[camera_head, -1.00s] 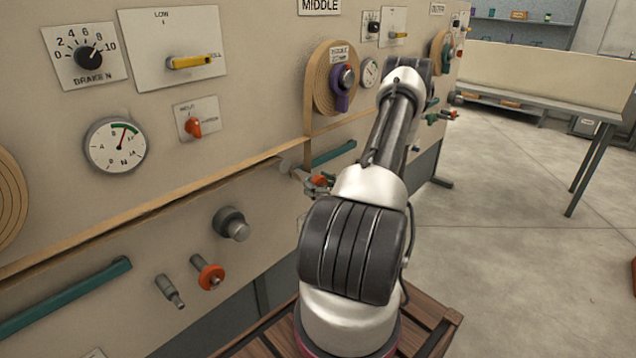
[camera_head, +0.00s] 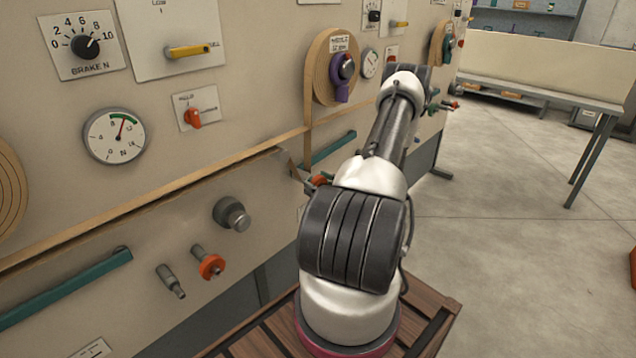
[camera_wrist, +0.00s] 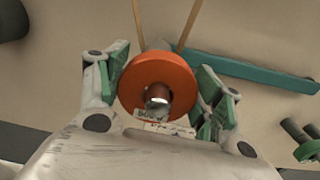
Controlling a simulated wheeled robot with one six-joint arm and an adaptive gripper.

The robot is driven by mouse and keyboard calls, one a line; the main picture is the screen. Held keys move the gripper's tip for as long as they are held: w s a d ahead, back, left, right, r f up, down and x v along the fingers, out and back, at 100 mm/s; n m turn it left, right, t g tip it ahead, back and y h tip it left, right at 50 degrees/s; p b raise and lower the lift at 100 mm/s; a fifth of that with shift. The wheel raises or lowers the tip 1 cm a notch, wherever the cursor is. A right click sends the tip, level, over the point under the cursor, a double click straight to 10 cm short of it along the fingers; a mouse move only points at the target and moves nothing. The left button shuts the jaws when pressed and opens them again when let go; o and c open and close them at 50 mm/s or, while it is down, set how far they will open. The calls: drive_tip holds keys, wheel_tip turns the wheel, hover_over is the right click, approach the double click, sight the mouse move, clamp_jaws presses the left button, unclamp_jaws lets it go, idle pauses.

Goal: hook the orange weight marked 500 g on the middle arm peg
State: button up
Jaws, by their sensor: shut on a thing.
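In the wrist view, an orange ring-shaped weight (camera_wrist: 150,68) sits between the two green-padded fingers of my gripper (camera_wrist: 158,88), which is shut on it. A shiny metal piece shows at its centre; I cannot tell if this is the weight's hub or a peg. A white label (camera_wrist: 165,128) below it is only partly readable. The teal middle arm (camera_wrist: 250,72) reaches close behind the weight, to its right; it also shows in the head view (camera_head: 332,150). The middle arm peg is not clearly visible. In the head view my gripper is mostly hidden by my arm.
A green weight (camera_wrist: 308,150) and short pegs stand at the right of the wrist view. On the left station, an orange weight (camera_head: 208,265) sits on a peg beside a bare peg (camera_head: 170,281) and a grey knob (camera_head: 232,214).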

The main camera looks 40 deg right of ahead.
drive_tip(key=shift+f, duration=0.8)
drive_tip(key=o, duration=1.9)
drive_tip(key=shift+f, duration=0.1)
drive_tip(key=s, duration=1.2)
drive_tip(key=w+a+r+n+g+y, duration=0.3)
drive_tip(key=a+r+n+g+y, duration=0.8)
drive_tip(key=a+r+n, duration=0.75)
drive_tip(key=s+a+r+n+g+h, duration=0.1)
drive_tip(key=s+a+r+n+h, duration=0.3)
drive_tip(key=s+r+n+h, duration=0.2)
drive_tip(key=s+a+r+n+g+h, duration=0.1)
drive_tip(key=s+a+r+n+h, duration=0.3)
drive_tip(key=r+n, duration=0.6)
drive_tip(key=s+r+h, duration=0.2)
drive_tip(key=s, duration=0.1)
drive_tip(key=shift+s+a+n+g, duration=0.2)
drive_tip(key=shift+s+n+g, duration=0.1)
drive_tip(key=shift+n, duration=0.05)
